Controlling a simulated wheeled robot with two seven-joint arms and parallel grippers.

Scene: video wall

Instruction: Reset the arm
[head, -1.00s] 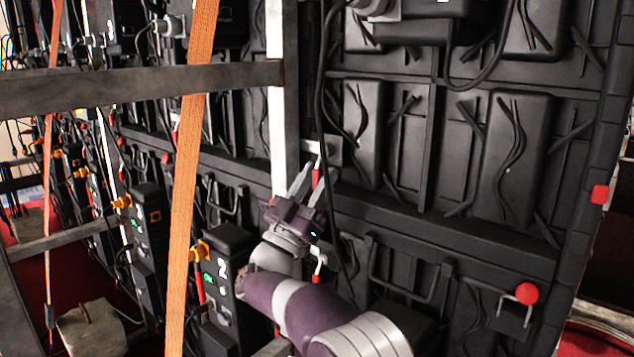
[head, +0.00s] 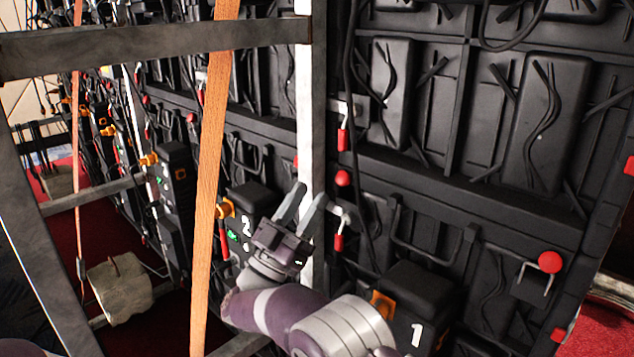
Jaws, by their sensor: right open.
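My right gripper (head: 301,206) is in the lower middle of the head view, on the end of my purple and grey right arm. Its two grey fingers point up and stand apart, with nothing seen between them. It is in front of the light metal upright, beside a small latch with a red grip (head: 339,241). I cannot tell whether it touches the upright. My left gripper is not in view.
The black video wall back (head: 480,150) fills the right side, with red knobs (head: 549,262) and cables. An orange strap (head: 212,170) and metal frame bars (head: 150,48) cross the left.

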